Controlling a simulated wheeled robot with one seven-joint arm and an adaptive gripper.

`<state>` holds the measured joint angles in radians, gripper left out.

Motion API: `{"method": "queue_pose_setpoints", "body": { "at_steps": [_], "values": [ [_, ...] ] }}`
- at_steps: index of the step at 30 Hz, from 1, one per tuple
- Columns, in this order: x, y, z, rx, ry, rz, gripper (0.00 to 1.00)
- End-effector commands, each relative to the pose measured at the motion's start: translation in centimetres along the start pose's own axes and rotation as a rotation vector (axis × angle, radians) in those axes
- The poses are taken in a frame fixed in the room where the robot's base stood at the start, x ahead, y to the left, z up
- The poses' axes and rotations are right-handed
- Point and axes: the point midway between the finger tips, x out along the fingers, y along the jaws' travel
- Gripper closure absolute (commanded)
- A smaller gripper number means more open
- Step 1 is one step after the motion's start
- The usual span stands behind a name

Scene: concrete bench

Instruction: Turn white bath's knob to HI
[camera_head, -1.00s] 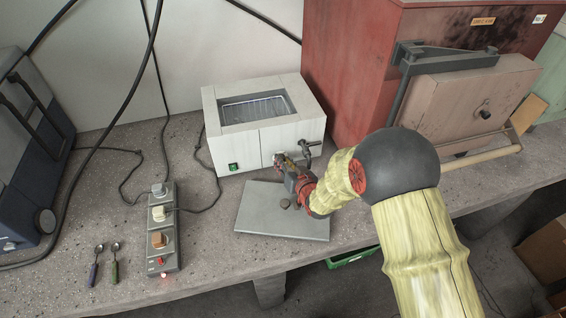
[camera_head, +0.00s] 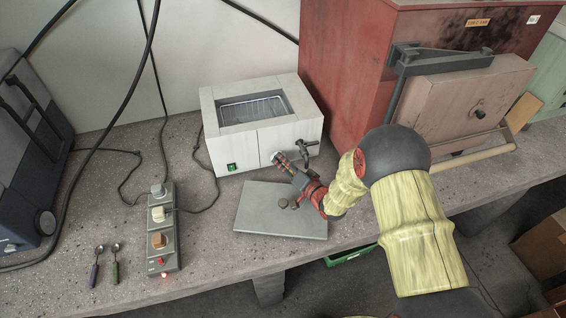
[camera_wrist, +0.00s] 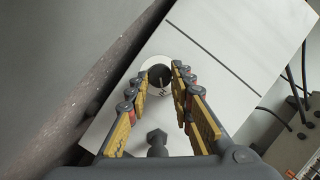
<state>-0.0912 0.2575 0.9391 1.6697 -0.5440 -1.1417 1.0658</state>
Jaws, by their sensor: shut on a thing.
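The white bath (camera_head: 287,132) stands at the back of the bench, with an open top and a green switch low on its front. Its dark round knob (camera_wrist: 159,73) sits on a pale disc on the front panel in the wrist view. My gripper (camera_wrist: 160,80) has its two fingers on either side of the knob and is shut on it. In the head view my gripper (camera_head: 276,158) reaches the bath's front from the lower right and hides the knob. Small dark marks show beside the knob, too small to read surely.
A grey slab (camera_head: 265,215) lies on the bench below my gripper. A dark tap (camera_head: 306,148) juts from the bath's front, right of my gripper. A red furnace (camera_head: 345,75) stands close on the right. A power strip (camera_head: 160,235) and two spoons (camera_head: 104,262) lie left.

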Motion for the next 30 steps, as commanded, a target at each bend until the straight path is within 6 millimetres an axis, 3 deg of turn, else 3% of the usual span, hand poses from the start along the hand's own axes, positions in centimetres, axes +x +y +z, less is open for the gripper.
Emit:
{"method": "queue_pose_setpoints", "body": {
  "at_steps": [14,15,24,30],
  "values": [
    [-0.01,0.11,-0.05,0.014,0.002,-0.003,1.00],
    [-0.01,0.10,-0.05,0.014,0.002,-0.003,0.76],
    [0.00,0.06,-0.03,0.013,0.001,-0.003,0.59],
    [0.00,0.04,-0.02,0.013,0.001,-0.004,0.59]
  ]
}}
